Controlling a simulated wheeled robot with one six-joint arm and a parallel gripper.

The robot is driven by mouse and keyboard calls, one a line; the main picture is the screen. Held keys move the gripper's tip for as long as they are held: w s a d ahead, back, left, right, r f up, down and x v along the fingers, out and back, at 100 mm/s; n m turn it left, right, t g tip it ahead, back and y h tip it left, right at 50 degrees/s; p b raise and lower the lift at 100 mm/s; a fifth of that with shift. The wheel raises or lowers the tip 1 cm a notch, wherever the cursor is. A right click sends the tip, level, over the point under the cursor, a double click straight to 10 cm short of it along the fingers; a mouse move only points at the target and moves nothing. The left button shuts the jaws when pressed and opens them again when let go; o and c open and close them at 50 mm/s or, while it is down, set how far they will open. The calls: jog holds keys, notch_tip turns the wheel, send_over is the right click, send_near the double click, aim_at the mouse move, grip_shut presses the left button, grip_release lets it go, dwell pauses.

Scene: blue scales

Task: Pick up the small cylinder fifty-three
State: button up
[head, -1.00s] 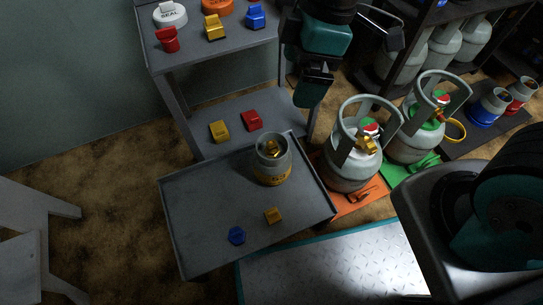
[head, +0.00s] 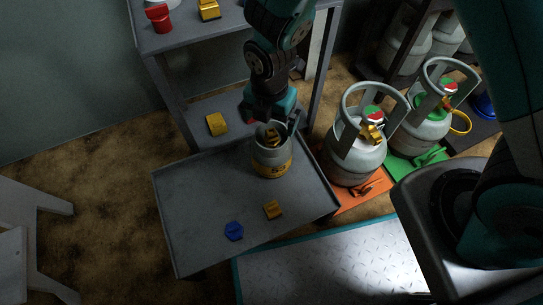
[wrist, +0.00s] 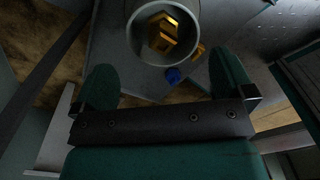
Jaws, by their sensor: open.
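The small cylinder fifty-three (head: 271,163) is grey with a yellow band marked 53. It stands upright on the grey tray (head: 190,215), near its back edge. A gold valve (wrist: 163,36) shows inside its round collar in the wrist view. My gripper (head: 272,121) is open and empty, just above and behind the collar in the head view. In the wrist view the two green fingers of my gripper (wrist: 165,82) are spread wide, and the collar lies ahead of them, not between them. Whether a finger touches the collar cannot be told.
A blue piece (head: 234,231) and a small yellow block (head: 272,210) lie on the tray's front part. A larger gas cylinder (head: 355,150) stands close right on an orange mat (head: 352,200). A grey shelf (head: 200,118) with a yellow block (head: 216,124) is behind.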

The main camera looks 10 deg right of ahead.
aim_at(271, 131)
notch_tip(271, 131, down, 7)
jog(key=b, duration=0.4)
jog(key=shift+s+d+f, duration=0.1)
jog(key=shift+f, duration=0.05)
jog(key=shift+c, duration=0.5)
jog(key=c, duration=1.4)
jog(key=shift+r, duration=0.2)
